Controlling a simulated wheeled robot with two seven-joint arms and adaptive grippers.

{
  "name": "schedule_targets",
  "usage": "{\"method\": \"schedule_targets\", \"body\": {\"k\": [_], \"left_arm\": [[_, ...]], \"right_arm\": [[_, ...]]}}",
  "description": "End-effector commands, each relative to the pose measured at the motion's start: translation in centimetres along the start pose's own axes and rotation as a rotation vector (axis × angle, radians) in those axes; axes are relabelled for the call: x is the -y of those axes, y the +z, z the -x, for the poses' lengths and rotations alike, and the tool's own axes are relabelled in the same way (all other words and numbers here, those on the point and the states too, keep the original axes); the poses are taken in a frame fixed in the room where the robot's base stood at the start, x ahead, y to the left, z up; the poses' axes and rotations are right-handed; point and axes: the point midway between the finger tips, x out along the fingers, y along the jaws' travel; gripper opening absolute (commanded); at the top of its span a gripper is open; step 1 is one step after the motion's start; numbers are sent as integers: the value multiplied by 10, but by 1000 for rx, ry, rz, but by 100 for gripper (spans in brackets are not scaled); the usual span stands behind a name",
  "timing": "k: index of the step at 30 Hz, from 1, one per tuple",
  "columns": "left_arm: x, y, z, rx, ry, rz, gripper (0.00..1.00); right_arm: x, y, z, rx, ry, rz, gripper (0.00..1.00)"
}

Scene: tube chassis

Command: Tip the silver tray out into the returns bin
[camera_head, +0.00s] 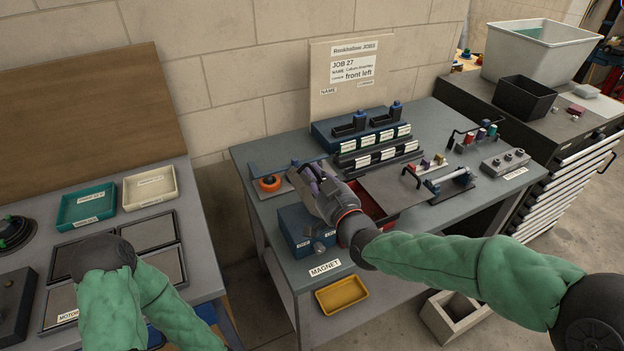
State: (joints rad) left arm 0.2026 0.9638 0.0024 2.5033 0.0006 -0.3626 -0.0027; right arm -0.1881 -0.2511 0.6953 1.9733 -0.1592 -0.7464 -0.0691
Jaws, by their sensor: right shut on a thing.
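My right gripper (308,176) is over the left part of the middle bench, above a blue box (298,236). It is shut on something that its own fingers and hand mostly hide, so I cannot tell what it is. I cannot pick out a silver tray for certain. No bin carries a readable returns label: a large pale grey bin (571,52) and a smaller black bin (523,98) stand on the cabinet at the right, and an open pale box (458,314) is on the floor. My left arm is at the lower left; its gripper does not show.
An orange ring (270,184) lies left of my right gripper. A red tray (378,209) is partly behind my right wrist. The left table holds a teal tray (87,206), a cream tray (150,188) and several dark-rimmed grey panels.

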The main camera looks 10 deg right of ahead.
Motion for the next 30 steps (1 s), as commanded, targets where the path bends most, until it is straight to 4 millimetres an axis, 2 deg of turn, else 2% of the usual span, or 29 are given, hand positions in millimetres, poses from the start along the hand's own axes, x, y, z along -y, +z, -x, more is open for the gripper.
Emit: {"method": "schedule_targets", "body": {"k": [17,18,20,30], "left_arm": [[1,0,-2,0,0,0,40],[1,0,-2,0,0,0,40],[1,0,-2,0,0,0,40],[1,0,-2,0,0,0,40]], "right_arm": [[-3,-1,0,0,2,-1,0],[-3,-1,0,0,2,0,16],[-3,-1,0,0,2,0,33],[-2,-1,0,0,1,0,34]]}}
